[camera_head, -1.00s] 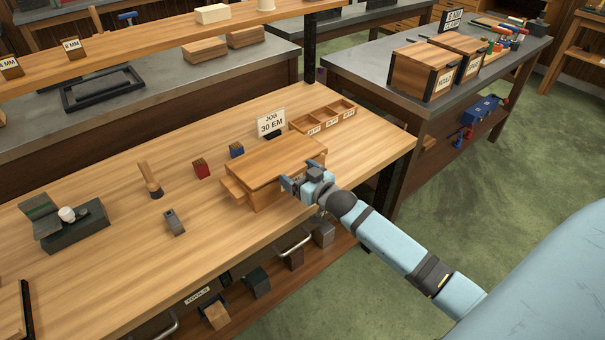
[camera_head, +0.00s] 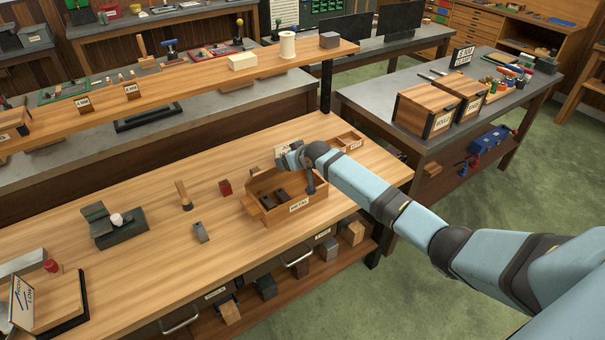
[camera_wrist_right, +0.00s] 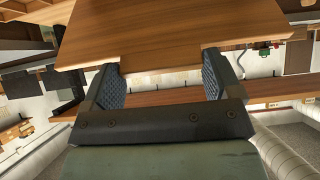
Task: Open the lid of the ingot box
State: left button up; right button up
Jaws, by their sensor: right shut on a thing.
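The ingot box (camera_head: 290,212) is a wooden box with a paper label on its front, on the near workbench. It stands open, and several dark ingots (camera_head: 284,195) show inside. Its wooden lid (camera_head: 264,182) is raised at the back of the box, partly hidden by my right gripper. My right gripper (camera_head: 287,160) is at the upper edge of the raised lid, shut on it. In the right wrist view the lid's wood panel (camera_wrist_right: 150,30) reaches between the two fingers of the gripper (camera_wrist_right: 160,72). My left gripper is not in view.
A sign, partly hidden, and an open divided tray (camera_head: 350,139) stand behind the box. A red block (camera_head: 225,187), a grey block (camera_head: 201,232) and a wooden-handled tool (camera_head: 184,196) stand to its left. A shelf (camera_head: 200,92) runs above the bench's back.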

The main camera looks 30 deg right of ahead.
jog(key=w+r, duration=0.1)
jog(key=w, duration=0.1)
jog(key=w+r+g, duration=0.1)
jog(key=w, duration=0.1)
jog(key=w+r+g, duration=0.1)
jog(key=w, duration=0.1)
jog(key=shift+a+b, duration=0.3)
jog(key=shift+w+a+r+b, duration=0.1)
jog(key=shift+w+r+b, duration=0.1)
jog(key=shift+w, duration=0.3)
jog(key=shift+w+r+b, duration=0.1)
jog(key=shift+w+r, duration=0.05)
jog(key=shift+w, duration=0.35)
jog(key=o, duration=1)
jog(key=shift+o, duration=0.5)
jog(key=shift+s, duration=0.25)
